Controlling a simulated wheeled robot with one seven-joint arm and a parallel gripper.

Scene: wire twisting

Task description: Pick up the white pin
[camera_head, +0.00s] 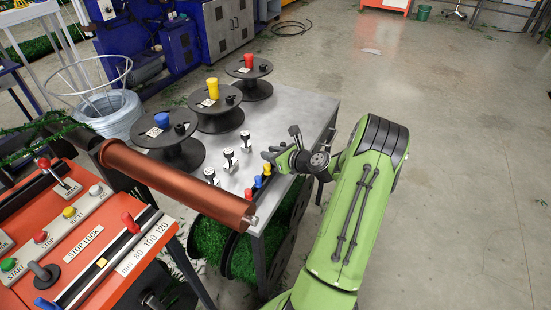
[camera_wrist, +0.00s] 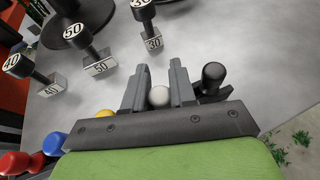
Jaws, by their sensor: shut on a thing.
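The white pin (camera_wrist: 158,96) shows its round top between the two fingers of my gripper (camera_wrist: 159,84) in the wrist view. The fingers are shut on it, one on each side. Its lower part is hidden. In the head view my gripper (camera_head: 272,156) is at the near right edge of the grey metal table (camera_head: 306,104), and I cannot make out the white pin there. A black pin (camera_wrist: 213,76) stands just right of the right finger. A yellow pin (camera_wrist: 105,113), a blue pin (camera_wrist: 55,143) and a red pin (camera_wrist: 14,163) are to the left.
Small black-topped pieces marked 30 (camera_wrist: 154,43), 50 (camera_wrist: 101,66) and 40 (camera_wrist: 52,88) stand ahead on the table. Three black spools with a blue (camera_head: 161,120), yellow (camera_head: 213,88) and red (camera_head: 249,61) top stand behind. A copper-coloured roller (camera_head: 178,184) is at left.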

